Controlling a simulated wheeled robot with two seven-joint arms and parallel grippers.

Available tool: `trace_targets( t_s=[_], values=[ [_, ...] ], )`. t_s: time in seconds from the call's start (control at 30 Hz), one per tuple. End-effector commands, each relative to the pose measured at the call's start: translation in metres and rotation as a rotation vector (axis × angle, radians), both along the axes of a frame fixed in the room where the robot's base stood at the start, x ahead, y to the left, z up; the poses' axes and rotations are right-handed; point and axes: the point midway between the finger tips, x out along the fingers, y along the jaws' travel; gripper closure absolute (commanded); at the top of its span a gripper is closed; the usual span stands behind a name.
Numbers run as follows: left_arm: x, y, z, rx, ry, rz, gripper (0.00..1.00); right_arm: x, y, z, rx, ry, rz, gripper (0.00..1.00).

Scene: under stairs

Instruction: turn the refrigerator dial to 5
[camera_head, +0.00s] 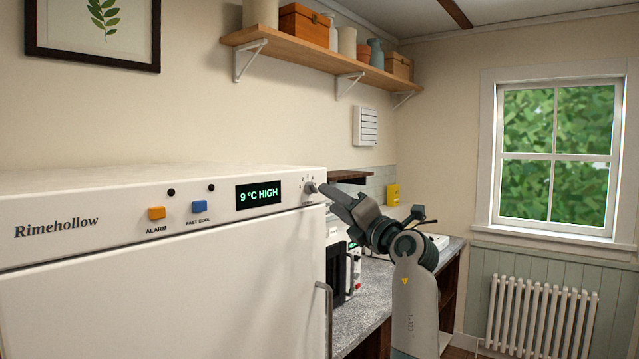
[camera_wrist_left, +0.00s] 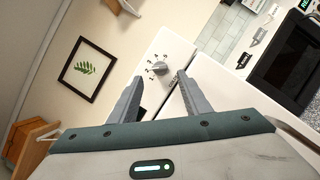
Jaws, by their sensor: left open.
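The white refrigerator (camera_head: 150,275) stands at the left in the head view, with "Rimehollow" on its top panel. Its small grey dial (camera_head: 310,187) is at the panel's right end, ringed by tiny marks too small to read. A green display (camera_head: 258,194) reads "9 °C HIGH". My left gripper (camera_head: 324,190) is open, with its fingertips close to the dial. In the left wrist view the dial (camera_wrist_left: 160,68) appears between the two open fingers (camera_wrist_left: 160,77), just beyond their tips. I cannot tell whether they touch it. My right gripper is not in view.
An orange alarm button (camera_head: 157,213) and a blue fast cool button (camera_head: 199,206) sit on the panel left of the display. The door handle (camera_head: 325,310) is below the dial. A grey counter (camera_head: 368,300) with an appliance is at the right. A shelf (camera_head: 320,62) hangs above.

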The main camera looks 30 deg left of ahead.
Motion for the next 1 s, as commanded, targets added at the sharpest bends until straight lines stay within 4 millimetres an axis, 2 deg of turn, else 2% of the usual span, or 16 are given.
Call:
trace_targets(
  t_s=[0.03, 0.1, 0.4, 0.83, 0.87, 1.0],
  values=[
    [0.003, 0.009, 0.007, -0.001, 0.002, 0.002, 0.56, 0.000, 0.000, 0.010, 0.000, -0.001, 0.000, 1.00],
    [0.008, 0.020, 0.011, 0.001, 0.001, 0.002, 0.56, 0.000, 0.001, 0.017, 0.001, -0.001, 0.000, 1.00],
    [0.021, 0.052, 0.016, 0.001, 0.002, 0.000, 0.56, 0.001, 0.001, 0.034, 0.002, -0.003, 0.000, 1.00],
    [0.024, 0.058, 0.015, -0.001, 0.000, -0.001, 0.56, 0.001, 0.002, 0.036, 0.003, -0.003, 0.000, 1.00],
    [0.024, 0.058, 0.015, 0.000, 0.000, 0.000, 0.61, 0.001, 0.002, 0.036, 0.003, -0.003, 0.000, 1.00],
    [0.024, 0.058, 0.015, -0.001, 0.000, -0.001, 0.94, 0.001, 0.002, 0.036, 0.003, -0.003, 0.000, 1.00]
  ],
)
